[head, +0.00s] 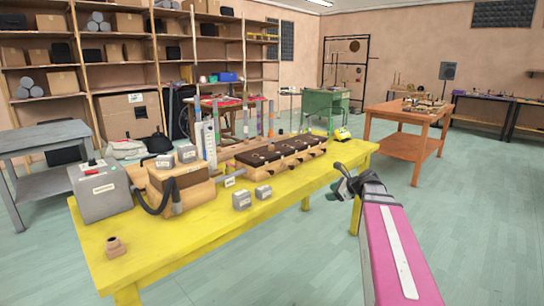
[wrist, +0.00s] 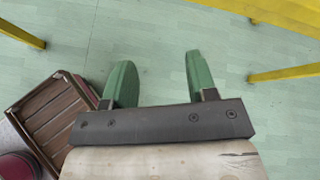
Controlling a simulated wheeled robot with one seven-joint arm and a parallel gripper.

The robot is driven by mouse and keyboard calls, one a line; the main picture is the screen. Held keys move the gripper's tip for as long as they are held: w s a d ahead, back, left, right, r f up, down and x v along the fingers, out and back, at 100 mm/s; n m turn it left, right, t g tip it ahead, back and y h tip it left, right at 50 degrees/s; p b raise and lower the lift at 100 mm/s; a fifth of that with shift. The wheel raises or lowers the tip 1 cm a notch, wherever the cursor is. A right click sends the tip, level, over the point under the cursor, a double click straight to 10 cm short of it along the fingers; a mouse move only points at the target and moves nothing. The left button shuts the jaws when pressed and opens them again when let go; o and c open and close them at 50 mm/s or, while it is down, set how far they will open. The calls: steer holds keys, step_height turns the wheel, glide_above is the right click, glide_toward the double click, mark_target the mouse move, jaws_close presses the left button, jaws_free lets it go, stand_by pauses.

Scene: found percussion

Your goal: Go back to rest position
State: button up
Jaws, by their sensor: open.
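My gripper (head: 344,179) is at the right edge of the yellow table (head: 190,245) in the head view, at the end of my pink arm. In the wrist view, my gripper (wrist: 160,82) has its two green fingers spread apart with nothing between them. It points down at the bare green floor (wrist: 160,40), and yellow table legs (wrist: 285,73) show at the side. No object is in its grasp.
The yellow table holds a grey box (head: 101,192), a wooden box with a hose (head: 182,185), small grey blocks (head: 242,200) and a long wooden instrument (head: 270,158). A wooden slatted crate (wrist: 48,118) lies at the wrist view's left. An orange table (head: 405,145) stands behind; floor between is clear.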

steer(key=s+a+f+n+g+h, duration=0.3)
steer(key=s+f+n+h, duration=0.1)
steer(key=s+f+n, duration=0.6)
steer(key=s+a+f+n+g+h, duration=0.3)
steer(key=s+f+n+g+h, duration=0.1)
steer(key=s+f+n, duration=0.5)
step_height(320, 180, down, 3)
steer(key=n, duration=0.3)
steer(key=shift+s+a+r+n, duration=0.15)
steer(key=shift+s+r+n, duration=0.05)
steer(key=shift+s+n, duration=0.15)
